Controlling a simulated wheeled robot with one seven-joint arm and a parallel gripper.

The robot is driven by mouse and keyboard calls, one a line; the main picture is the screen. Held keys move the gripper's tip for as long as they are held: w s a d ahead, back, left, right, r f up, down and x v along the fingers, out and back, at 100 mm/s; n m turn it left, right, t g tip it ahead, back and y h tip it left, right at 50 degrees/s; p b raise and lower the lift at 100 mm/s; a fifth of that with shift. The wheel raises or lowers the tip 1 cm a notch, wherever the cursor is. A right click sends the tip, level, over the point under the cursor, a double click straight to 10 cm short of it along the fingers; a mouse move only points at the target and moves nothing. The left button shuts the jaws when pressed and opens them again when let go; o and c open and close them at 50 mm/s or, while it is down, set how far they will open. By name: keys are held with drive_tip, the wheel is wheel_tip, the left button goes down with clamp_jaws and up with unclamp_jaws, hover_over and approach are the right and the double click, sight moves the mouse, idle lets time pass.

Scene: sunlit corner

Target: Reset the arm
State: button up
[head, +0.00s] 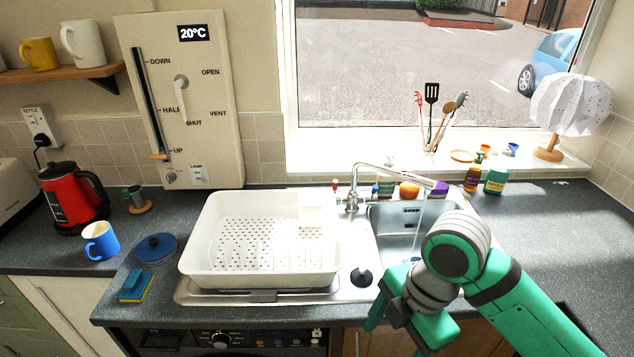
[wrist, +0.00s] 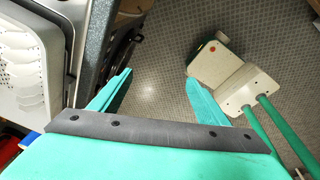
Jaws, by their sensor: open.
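My gripper (head: 396,338) is in front of the counter's front edge, below the sink, at the lower right of the head view. Its green fingers are apart and nothing is between them. In the wrist view my gripper (wrist: 155,95) points down at the grey patterned floor (wrist: 165,60). My green arm reaches in from the lower right corner and is bent, and it covers part of the sink basin's front (head: 398,247).
A white dish rack (head: 262,279) stands on the drainer. The tap (head: 385,174) runs water into the basin. A blue mug (head: 101,241), red kettle (head: 72,197), blue lid (head: 156,247) and sponge (head: 136,286) are at left. The counter at right (head: 560,235) is clear.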

drive_tip(key=w+a+r+m+t+y, duration=0.3)
drive_tip(key=w+a+m+t+y, duration=0.4)
drive_tip(key=a, duration=0.5)
drive_tip(key=w+a+r+m+t+y, duration=0.2)
drive_tip(key=w+a+t+y, duration=0.25)
drive_tip(key=w+a, duration=0.55)
drive_tip(key=s+d+f+m+t+h, duration=0.1)
drive_tip(key=s+f+m+t+h, duration=0.2)
drive_tip(key=s+f+m+h, duration=0.55)
drive_tip(key=s+d+f+m+t+h, duration=0.25)
drive_tip(key=s+f+m+h, duration=0.2)
drive_tip(key=f+m, duration=0.5)
drive_tip(key=s+d+f+n, duration=0.2)
drive_tip(key=s+d+f, duration=0.1)
drive_tip(key=s, duration=1)
drive_tip(key=s+d+f+n+g, duration=0.1)
drive_tip(key=s+d+f+n, duration=0.1)
drive_tip(key=s, duration=1.1)
wheel_tip(320, 180, down, 2)
drive_tip(key=shift+d+g+h, duration=0.3)
drive_tip(key=shift+d+h, duration=0.15)
drive_tip(key=shift+d, duration=0.05)
